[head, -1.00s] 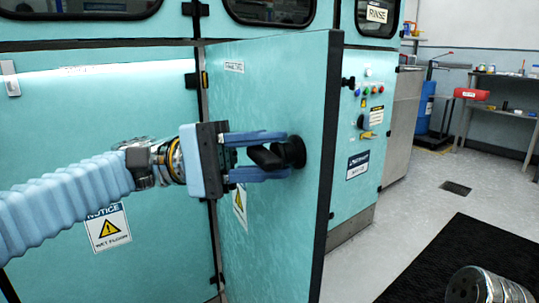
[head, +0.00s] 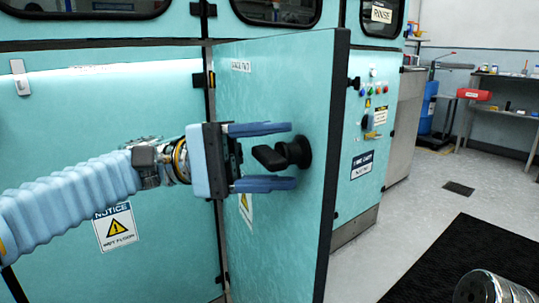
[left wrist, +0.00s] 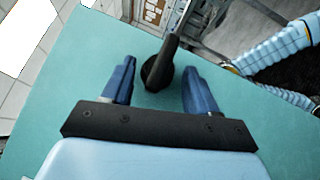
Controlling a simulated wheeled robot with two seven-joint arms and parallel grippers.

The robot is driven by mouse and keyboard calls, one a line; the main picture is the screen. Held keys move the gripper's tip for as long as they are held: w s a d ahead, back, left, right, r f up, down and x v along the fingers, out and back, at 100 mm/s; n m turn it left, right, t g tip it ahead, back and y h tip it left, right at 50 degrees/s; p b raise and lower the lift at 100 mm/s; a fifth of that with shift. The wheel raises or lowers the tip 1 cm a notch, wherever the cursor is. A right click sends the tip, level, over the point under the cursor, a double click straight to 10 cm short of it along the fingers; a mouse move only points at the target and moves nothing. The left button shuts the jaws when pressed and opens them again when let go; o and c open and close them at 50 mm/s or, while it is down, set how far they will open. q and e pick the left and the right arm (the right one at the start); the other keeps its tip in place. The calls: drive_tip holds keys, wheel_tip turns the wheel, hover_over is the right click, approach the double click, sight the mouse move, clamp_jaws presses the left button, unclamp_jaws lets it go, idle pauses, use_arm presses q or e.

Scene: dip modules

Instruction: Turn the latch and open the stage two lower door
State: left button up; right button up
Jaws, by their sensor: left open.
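The stage two lower door (head: 265,110) is teal and stands swung out from the cabinet, with its dark edge towards me. A black latch handle (head: 291,154) sits on a round base on the door face. My left gripper (head: 294,156) is open, with one blue finger above the handle and one below it, both apart from it. In the left wrist view the latch (left wrist: 157,68) stands between the two spread fingers (left wrist: 158,85), clear of both. My right gripper is not in view in the head view.
A control panel with buttons (head: 370,95) is on the cabinet right of the door. A black mat (head: 450,255) and a metal cylinder (head: 495,290) are at the lower right. The grey floor between mat and cabinet is clear.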

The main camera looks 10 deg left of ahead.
use_arm(q)
drive_tip(key=v, duration=1.3)
drive_tip(key=shift+a+p, duration=0.4)
drive_tip(key=shift+w+f, duration=0.1)
drive_tip(key=shift+f, duration=0.05)
